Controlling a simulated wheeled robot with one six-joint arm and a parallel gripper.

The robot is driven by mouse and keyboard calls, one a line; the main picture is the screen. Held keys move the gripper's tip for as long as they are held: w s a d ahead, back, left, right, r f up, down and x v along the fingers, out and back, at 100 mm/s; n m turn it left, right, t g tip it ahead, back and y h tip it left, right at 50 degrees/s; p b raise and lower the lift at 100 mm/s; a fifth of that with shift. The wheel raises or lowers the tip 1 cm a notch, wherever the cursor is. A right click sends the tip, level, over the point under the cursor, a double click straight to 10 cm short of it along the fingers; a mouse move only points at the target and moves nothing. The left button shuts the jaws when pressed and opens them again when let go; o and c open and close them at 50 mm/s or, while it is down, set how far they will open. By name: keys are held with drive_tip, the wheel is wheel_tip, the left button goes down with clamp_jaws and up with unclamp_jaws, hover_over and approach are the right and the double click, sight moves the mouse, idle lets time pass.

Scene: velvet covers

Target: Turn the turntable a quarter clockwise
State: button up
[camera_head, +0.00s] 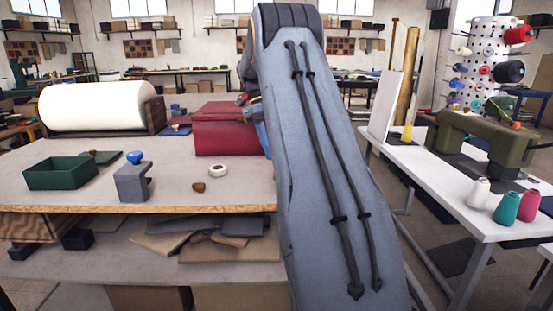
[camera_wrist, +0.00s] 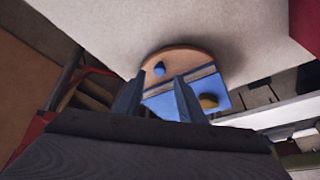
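The turntable (camera_wrist: 178,52) shows in the wrist view as a round disc with a brown rim and a blue face, crossed by a greyish strip. A small blue piece (camera_wrist: 160,69) stands near its left side and a round yellow-orange piece (camera_wrist: 208,101) near its right side. My gripper (camera_wrist: 159,78) is open, its two dark fingers apart in front of the disc and hiding part of it. I cannot tell whether a finger touches it. In the head view my arm covers the middle, and I cannot make out the turntable or fingertips there.
A white table (camera_head: 440,190) at right carries a green sewing machine (camera_head: 480,135) and thread cones (camera_head: 507,207).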

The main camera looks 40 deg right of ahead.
drive_tip(key=shift+v, duration=2)
drive_tip(key=s+a+f+n+t, duration=0.1)
drive_tip(key=s+a+f+n, duration=0.15)
drive_tip(key=a+n, duration=0.4)
drive_tip(key=s+a+f+n+t, duration=0.1)
drive_tip(key=s+a+f+n, duration=0.15)
drive_tip(key=a+n, duration=0.4)
drive_tip(key=s+a+f+n, duration=0.2)
drive_tip(key=a+f+n, duration=0.1)
drive_tip(key=a+n, duration=0.3)
drive_tip(key=s+a+f+n+t, duration=0.1)
drive_tip(key=s+a+f+n, duration=0.3)
drive_tip(key=s+a+n, duration=0.3)
drive_tip(key=s+a+f+n+t, duration=0.1)
drive_tip(key=s+a+f+n, duration=0.4)
drive_tip(key=s+a+n, duration=0.3)
drive_tip(key=s+p, duration=0.1)
drive_tip(key=s, duration=0.3)
drive_tip(key=shift+s+y, duration=0.3)
drive_tip(key=shift+a+f, duration=0.1)
drive_tip(key=shift+c, duration=0.6)
